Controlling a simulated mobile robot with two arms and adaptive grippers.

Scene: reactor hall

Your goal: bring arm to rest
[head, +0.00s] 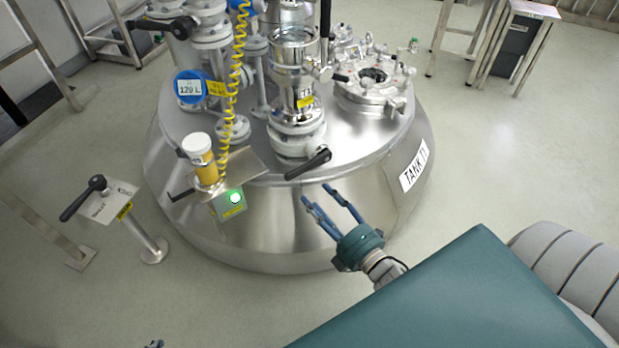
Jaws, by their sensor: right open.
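My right gripper (316,193) is in front of the steel tank's lower wall, at the picture's middle. Its two blue fingers are spread apart and point up and to the left, with nothing between them. I cannot tell how far the fingertips are from the tank. My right arm's teal link fills the lower right and hides part of the wrist. At the bottom edge, left of middle, only a small dark teal piece shows, perhaps the tip of my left gripper (153,344).
The tank (290,230), labelled TANK, carries valves, a black-handled lever (309,165), a yellow canister with a white lid (201,160) and a green-lit box (231,203). A lever post (140,230) stands left. Floor at right is clear up to a metal stand (512,45).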

